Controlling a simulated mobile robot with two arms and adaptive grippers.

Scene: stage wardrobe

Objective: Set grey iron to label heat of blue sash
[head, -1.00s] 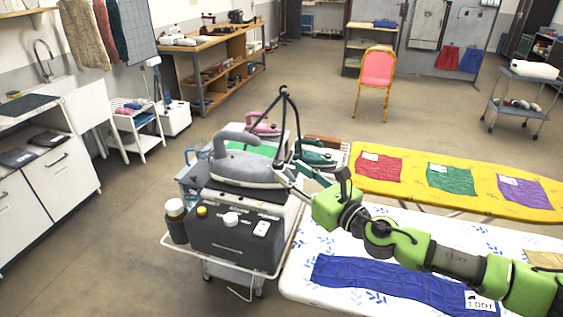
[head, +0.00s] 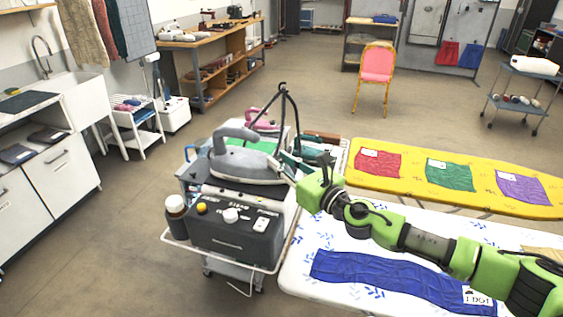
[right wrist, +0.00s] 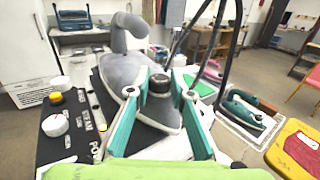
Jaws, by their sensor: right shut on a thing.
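The grey iron (head: 245,165) rests on the dark steam station (head: 235,238) on a cart, its handle to the left. The dial's setting cannot be read. The blue sash (head: 385,277) lies flat on the white ironing board with a white label (head: 478,296) that seems to read "1 DOT". My left gripper is not in view.
A teal iron (head: 318,158) and a pink iron (head: 262,120) stand behind on the cart. A brown bottle (head: 176,222) is at its left corner. A yellow board (head: 405,180) holds red, green and purple cloths. Open floor lies beyond.

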